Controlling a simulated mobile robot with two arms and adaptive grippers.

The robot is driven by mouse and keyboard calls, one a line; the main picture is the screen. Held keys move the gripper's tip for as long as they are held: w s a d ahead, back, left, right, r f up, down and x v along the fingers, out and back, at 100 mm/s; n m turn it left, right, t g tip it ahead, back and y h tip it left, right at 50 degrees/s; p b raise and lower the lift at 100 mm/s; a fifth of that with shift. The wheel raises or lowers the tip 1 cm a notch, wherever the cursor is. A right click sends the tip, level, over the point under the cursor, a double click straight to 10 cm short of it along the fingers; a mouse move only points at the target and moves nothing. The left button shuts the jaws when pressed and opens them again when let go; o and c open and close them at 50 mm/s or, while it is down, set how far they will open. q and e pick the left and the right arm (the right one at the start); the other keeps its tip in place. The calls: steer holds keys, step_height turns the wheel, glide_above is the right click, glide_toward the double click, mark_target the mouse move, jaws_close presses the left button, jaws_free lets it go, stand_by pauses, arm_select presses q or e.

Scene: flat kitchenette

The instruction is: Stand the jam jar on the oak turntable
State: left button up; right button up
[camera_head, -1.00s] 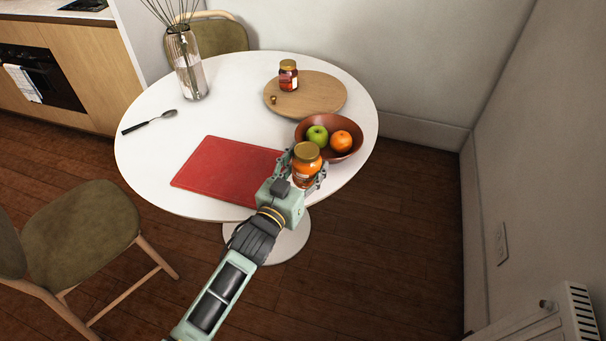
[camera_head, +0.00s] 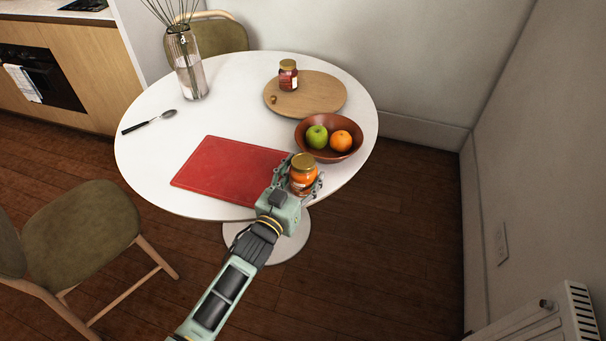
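My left gripper (camera_head: 304,181) is shut on a jar with orange contents and a gold lid, the jam jar (camera_head: 303,178), with a finger on either side. It holds the jar upright at the table's near right edge, between the red board and the fruit bowl. The round oak turntable (camera_head: 318,95) lies farther back on the table. A dark red jar with a gold lid (camera_head: 288,77) stands on its far left part, and a small brownish item (camera_head: 274,99) is at its left edge. My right gripper is not in view.
A brown bowl (camera_head: 348,154) with a green apple (camera_head: 317,136) and an orange (camera_head: 341,141) stands between jar and turntable. A red board (camera_head: 225,172), a spoon (camera_head: 150,122) and a glass vase (camera_head: 188,70) are also on the white table. The turntable's middle and right are clear.

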arm_select(q)
steer(key=shift+o, duration=1.4)
